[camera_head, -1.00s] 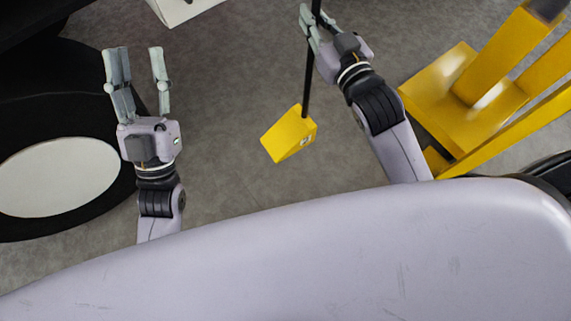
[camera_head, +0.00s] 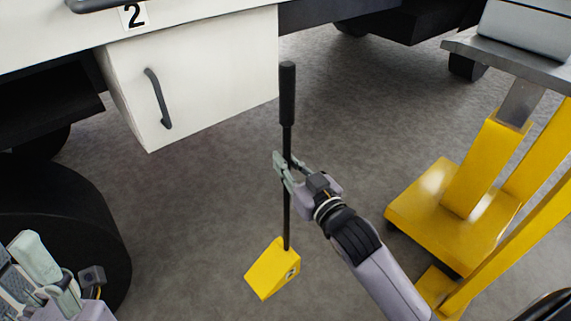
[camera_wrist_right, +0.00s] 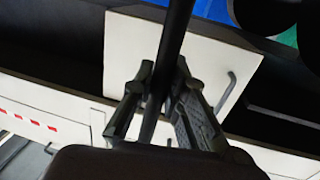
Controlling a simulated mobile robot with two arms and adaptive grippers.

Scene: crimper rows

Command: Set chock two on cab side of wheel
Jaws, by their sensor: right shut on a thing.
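The yellow wedge chock (camera_head: 271,270) hangs at the lower end of a black pole (camera_head: 287,215) with a thick black grip on top. My right gripper (camera_head: 284,170) is shut on the pole below that grip. The right wrist view shows the pole (camera_wrist_right: 176,45) between the fingers (camera_wrist_right: 160,95). I cannot tell whether the chock touches the floor. The dark wheel (camera_head: 60,225) is at the left, apart from the chock, with bare floor between. My left gripper (camera_head: 40,275) is in front of the wheel at the lower left, open and partly cut off by the frame.
A white vehicle side with a number 2 (camera_head: 133,15) and a handled box (camera_head: 205,80) is overhead at the back left. A yellow stand (camera_head: 440,215) is at the right, close to my right arm. Grey floor (camera_head: 185,220) is clear between wheel and chock.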

